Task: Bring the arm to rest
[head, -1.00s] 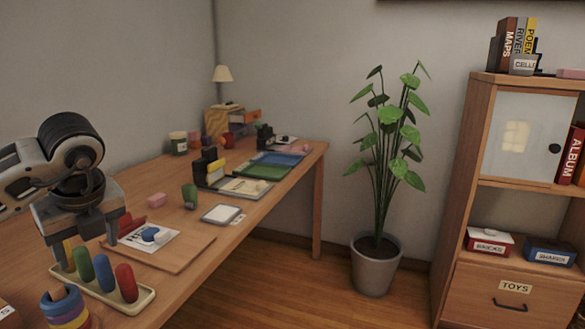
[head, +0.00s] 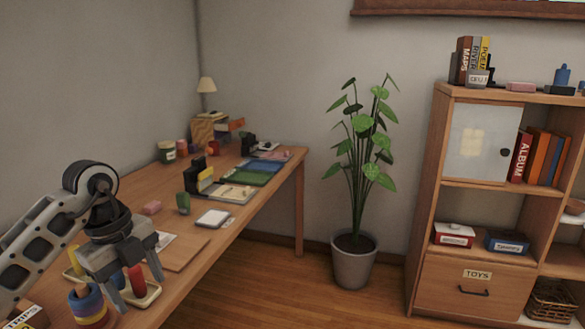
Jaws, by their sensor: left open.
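My left gripper (head: 140,287) comes in from the left and hangs over the near end of the wooden desk (head: 134,190). Its two fingers point down and stand apart, with a red peg (head: 137,281) showing between them in the picture. I cannot tell whether the fingers touch it. The peg stands on a pale peg tray (head: 150,297), partly hidden by the gripper. A ring stacker (head: 87,308) is just left of the fingers. My right gripper is out of view.
A potted plant (head: 353,262) stands beyond the desk, and a shelf unit (head: 425,200) is at the right. Open floor lies between.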

